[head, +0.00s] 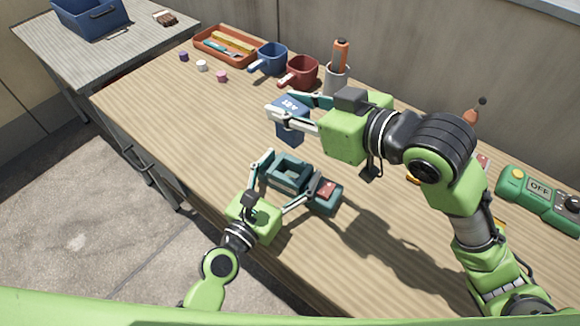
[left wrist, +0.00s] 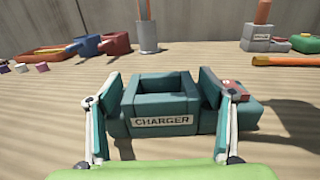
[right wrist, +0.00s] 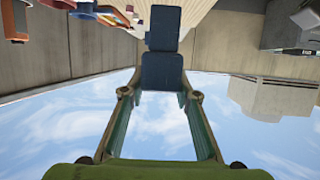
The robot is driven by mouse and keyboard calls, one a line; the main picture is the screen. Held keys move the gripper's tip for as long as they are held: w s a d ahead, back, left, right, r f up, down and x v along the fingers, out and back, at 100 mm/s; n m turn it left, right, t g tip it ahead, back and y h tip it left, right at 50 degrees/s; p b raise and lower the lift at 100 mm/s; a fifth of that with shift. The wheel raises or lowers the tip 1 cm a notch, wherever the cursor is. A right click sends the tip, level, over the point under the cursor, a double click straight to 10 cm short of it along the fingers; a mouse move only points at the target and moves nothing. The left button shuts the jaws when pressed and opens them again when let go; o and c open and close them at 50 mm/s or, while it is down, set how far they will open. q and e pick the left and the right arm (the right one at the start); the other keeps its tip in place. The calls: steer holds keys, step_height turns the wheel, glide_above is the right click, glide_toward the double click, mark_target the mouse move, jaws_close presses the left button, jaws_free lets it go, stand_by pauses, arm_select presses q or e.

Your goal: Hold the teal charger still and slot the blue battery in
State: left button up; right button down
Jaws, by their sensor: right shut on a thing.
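The teal charger (head: 289,172) sits on the wooden bench, with its open slot facing up and a red patch on its right end. In the left wrist view the charger (left wrist: 163,125) shows its CHARGER label. My left gripper (head: 287,180) is open, its fingers at either side of the charger's slot part; firm contact cannot be made out. My right gripper (head: 296,112) is shut on the blue battery (head: 289,131) and holds it in the air above and beyond the charger. The battery (right wrist: 162,72) also shows between the fingertips in the right wrist view.
Behind stand an orange tray (head: 203,50), a blue mug (head: 273,57), a red mug (head: 303,71) and a grey cup (head: 337,80) with an orange-handled tool. A green OFF box (head: 538,194) lies at right. The bench left of the charger is clear.

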mark_target(302, 141)
arm_select(q)
steer(key=c, duration=1.2)
steer(key=shift+c, duration=0.2)
arm_select(e)
step_height(302, 141, down, 4)
steer(key=shift+a+f+n+g+y, duration=0.1)
steer(key=shift+f+n+g+y, duration=0.1)
steer(key=shift+n+g+y, duration=0.7)
steer(key=shift+f+n+g, duration=0.5)
steer(key=shift+f, duration=1.5)
